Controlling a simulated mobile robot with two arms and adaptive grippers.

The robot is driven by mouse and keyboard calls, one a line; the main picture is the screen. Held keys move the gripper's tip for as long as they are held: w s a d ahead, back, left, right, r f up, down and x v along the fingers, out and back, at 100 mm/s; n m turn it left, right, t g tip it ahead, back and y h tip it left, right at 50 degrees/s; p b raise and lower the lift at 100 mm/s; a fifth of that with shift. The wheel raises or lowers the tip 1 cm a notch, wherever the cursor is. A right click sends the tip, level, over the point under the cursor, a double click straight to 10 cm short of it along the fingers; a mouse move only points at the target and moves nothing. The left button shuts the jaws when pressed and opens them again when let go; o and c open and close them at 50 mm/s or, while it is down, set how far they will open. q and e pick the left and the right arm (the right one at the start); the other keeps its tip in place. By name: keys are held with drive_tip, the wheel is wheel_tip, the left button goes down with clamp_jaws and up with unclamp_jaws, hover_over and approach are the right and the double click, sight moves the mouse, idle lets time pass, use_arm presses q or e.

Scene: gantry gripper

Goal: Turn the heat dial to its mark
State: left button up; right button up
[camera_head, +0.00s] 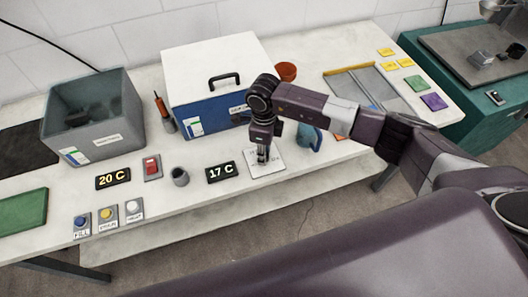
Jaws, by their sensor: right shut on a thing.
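The heat dial sits on a white square plate (273,165) near the front edge of the table, right of the middle. My right gripper (262,158) points down over the plate and is shut on the dial, which it mostly hides. The dial's mark and pointer are too small or covered to read. A black display (222,172) left of the plate reads 17 C, and another display (113,179) farther left reads 20 C. My left gripper is not in view.
A blue and white box (215,85) with a black handle stands behind the gripper. A blue mug (309,137) is close to the right. A small grey cup (180,176), a red switch (152,167) and several buttons (106,217) lie left. A grey bin (95,120) stands far left.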

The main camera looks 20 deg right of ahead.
clamp_jaws()
drive_tip(key=shift+m, duration=0.3)
drive_tip(key=shift+m+b, duration=0.7)
drive_tip(key=shift+m, duration=0.2)
drive_tip(key=m+b, duration=0.1)
drive_tip(key=m, duration=0.1)
drive_tip(key=shift+m, duration=0.4)
drive_tip(key=m+b, duration=0.1)
drive_tip(key=m, duration=0.2)
drive_tip(key=shift+m+b, duration=0.35)
drive_tip(key=shift+m, duration=1.35)
